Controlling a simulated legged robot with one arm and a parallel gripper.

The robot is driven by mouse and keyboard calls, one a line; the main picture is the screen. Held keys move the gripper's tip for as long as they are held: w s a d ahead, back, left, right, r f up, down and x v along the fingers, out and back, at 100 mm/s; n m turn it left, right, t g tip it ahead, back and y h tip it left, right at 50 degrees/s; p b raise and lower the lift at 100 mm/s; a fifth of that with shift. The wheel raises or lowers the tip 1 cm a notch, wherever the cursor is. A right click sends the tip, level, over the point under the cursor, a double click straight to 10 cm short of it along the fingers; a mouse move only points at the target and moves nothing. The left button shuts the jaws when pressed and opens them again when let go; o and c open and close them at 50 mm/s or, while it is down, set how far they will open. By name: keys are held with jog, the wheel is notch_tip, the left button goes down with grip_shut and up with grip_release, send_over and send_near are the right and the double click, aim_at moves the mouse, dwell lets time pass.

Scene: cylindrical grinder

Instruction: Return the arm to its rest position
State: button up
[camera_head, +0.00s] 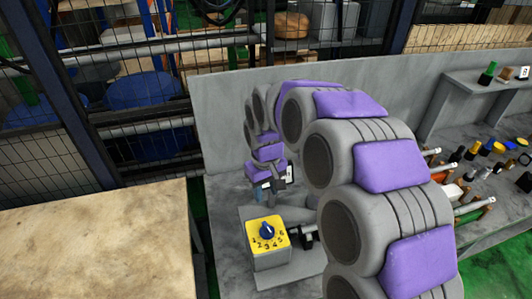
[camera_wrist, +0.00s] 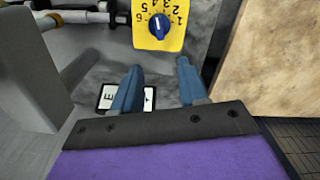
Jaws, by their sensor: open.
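My arm, grey with purple panels, arches from the lower right of the head view over the grey bench (camera_head: 225,200). My gripper (camera_head: 272,185) hangs at its far end, low over the bench and behind the yellow dial box (camera_head: 268,240). In the wrist view my gripper (camera_wrist: 158,80) shows two blue fingers spread apart with nothing between them. The yellow dial face (camera_wrist: 158,22) with its blue knob (camera_wrist: 160,25) lies beyond the fingertips. A lettered tag (camera_wrist: 105,97) is partly hidden behind the left finger.
A wooden tabletop (camera_head: 95,245) stands at the left. A grey back panel (camera_head: 215,110) rises behind the arm. Hand tools (camera_head: 492,148) and a small shelf (camera_head: 490,78) are at the right. A dark mesh fence (camera_head: 45,150) stands at the far left.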

jog(key=s+d+r+m, duration=0.1)
jog(key=s+d, duration=0.4)
jog(key=s, duration=0.5)
jog(key=s+d+m+g, duration=0.1)
jog(key=s+d+m, duration=0.2)
jog(key=s, duration=0.8)
jog(key=s+d+r+m, duration=0.1)
jog(key=s+d+m, duration=0.1)
jog(key=s+d, duration=0.4)
jog(key=s, duration=0.5)
jog(key=shift+s+d+r+g+b, duration=0.25)
jog(key=shift+d+r+g+b, duration=0.05)
jog(key=shift+r+g+b, duration=0.1)
jog(key=shift+o, duration=0.4)
